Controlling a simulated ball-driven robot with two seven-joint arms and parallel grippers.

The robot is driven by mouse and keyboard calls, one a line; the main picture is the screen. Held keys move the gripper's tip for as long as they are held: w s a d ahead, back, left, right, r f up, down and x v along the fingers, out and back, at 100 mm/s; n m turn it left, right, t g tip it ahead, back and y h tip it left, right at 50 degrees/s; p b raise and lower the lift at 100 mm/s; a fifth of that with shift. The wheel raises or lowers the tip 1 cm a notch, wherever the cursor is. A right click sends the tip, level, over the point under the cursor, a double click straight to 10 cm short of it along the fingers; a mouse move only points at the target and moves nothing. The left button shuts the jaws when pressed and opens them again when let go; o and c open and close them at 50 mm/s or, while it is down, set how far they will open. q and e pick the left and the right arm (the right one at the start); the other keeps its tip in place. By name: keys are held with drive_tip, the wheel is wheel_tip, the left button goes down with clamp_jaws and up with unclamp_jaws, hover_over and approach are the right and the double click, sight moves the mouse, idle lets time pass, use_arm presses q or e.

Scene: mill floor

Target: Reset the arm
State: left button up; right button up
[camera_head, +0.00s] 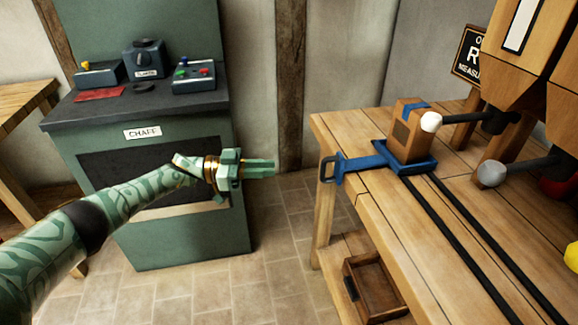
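My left arm (130,196) comes in from the lower left, green with a dark joint band and brass rings at the wrist. My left gripper (262,168) points to the right, in front of the green cabinet and short of the wooden bench. Its fingers look close together with nothing seen between them, but this side angle does not settle whether they are open or shut. My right arm and gripper are not in view.
A green cabinet (210,225) marked CHAFF carries control boxes (194,77). On the wooden bench (385,215), a blue tray (352,166) holds a box (408,142) by dark rails. Levers (491,173) and wooden hoppers stand right. Open floor (281,230) lies between cabinet and bench.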

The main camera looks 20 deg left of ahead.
use_arm(q)
drive_tip(key=shift+v, duration=0.95)
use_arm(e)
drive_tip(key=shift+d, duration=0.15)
